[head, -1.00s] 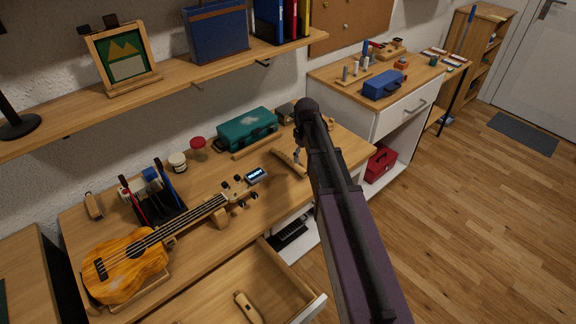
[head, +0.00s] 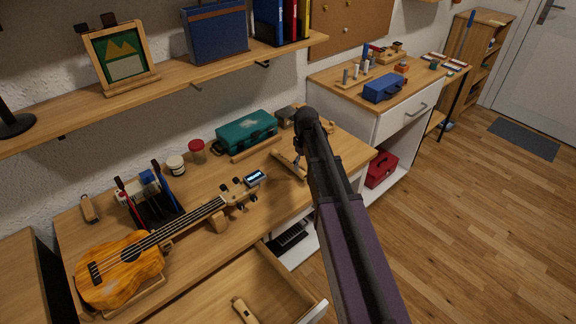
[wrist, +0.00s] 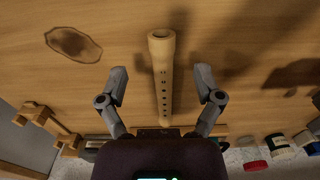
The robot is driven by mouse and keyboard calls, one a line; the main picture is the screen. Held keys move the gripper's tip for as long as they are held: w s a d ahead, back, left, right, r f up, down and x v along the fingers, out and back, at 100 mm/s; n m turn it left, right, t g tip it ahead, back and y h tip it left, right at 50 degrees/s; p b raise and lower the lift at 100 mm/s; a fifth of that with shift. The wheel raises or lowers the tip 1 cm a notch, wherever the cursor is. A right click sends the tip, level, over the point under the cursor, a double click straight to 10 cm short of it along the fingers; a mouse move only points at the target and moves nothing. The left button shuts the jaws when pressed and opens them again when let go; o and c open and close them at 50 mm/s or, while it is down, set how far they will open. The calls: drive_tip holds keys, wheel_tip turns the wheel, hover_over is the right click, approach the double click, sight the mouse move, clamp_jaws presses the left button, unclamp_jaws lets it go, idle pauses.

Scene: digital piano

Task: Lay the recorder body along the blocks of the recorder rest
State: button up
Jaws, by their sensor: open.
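The recorder body (wrist: 163,85) is a pale wooden tube with a row of dark finger holes. It lies on the desk, and its open end points to the top of the wrist view. My gripper (wrist: 161,78) is open, with one finger on each side of the recorder and visible gaps between. In the head view, the recorder (head: 287,164) lies beside my gripper, partly covered by my arm. A wooden piece with raised blocks, which looks like the recorder rest (wrist: 48,124), stands at the lower left of the wrist view.
A wooden bar (head: 256,149) lies before the teal case (head: 246,131). The ukulele (head: 120,268), tool holder and jars (head: 176,165) fill the desk's left part. An open drawer (head: 230,290) juts out in front. A shelf (head: 150,85) hangs above.

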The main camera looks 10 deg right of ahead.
sight(303, 172)
drive_tip(key=shift+s+a+f+b, duration=0.1)
drive_tip(key=shift+f+b, duration=1.95)
drive_tip(key=shift+f, duration=0.3)
clamp_jaws()
